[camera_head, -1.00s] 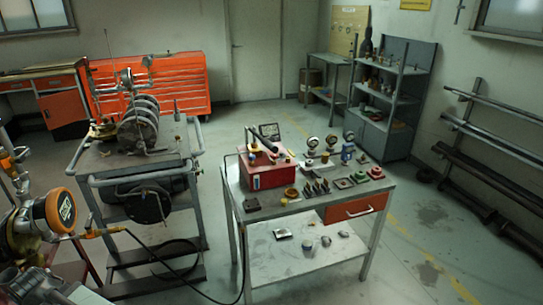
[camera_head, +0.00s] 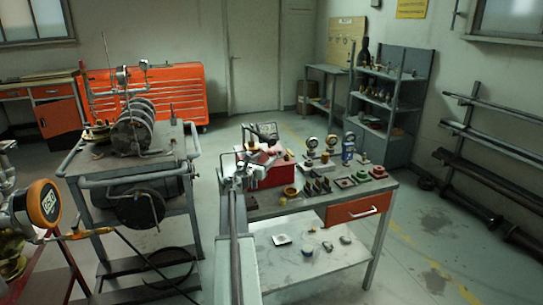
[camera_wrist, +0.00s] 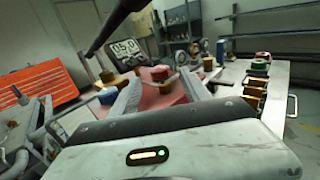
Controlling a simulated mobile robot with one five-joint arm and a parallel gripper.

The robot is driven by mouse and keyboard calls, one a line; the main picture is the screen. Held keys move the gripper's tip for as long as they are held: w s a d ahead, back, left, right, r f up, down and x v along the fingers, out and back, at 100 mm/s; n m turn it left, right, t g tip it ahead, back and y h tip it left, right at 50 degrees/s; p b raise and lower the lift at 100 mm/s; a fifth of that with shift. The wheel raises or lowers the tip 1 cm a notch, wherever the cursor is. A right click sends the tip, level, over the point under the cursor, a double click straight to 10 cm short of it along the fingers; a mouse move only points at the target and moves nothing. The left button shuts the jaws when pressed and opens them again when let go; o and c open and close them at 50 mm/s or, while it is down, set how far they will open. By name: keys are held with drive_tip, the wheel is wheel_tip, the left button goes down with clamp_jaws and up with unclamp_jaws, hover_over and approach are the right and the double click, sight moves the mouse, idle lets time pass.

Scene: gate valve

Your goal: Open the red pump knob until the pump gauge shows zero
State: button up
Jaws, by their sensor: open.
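The red pump (camera_head: 287,171) sits on the left end of the workbench. Its gauge (camera_head: 268,130) stands behind it, and in the wrist view the dark gauge (camera_wrist: 122,49) shows digits that look like 050, though they are blurred. The red knob (camera_wrist: 160,71) with a brass base stands on the pump's red top (camera_wrist: 160,95). My gripper (camera_wrist: 160,80) is open, its fingers spread on either side of the knob, with no clear contact. In the head view my gripper (camera_head: 238,172) covers the pump's left front.
The black pump handle (camera_wrist: 118,24) slants across the upper left of the wrist view. Several gauges (camera_head: 331,142) and small fittings (camera_head: 318,187) crowd the workbench (camera_head: 285,208) right of the pump. A cart with a motor (camera_head: 138,130) stands left.

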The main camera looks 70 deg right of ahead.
sight(270, 153)
drive_tip(key=d, duration=0.7)
drive_tip(key=shift+s+d, duration=0.35)
clamp_jaws()
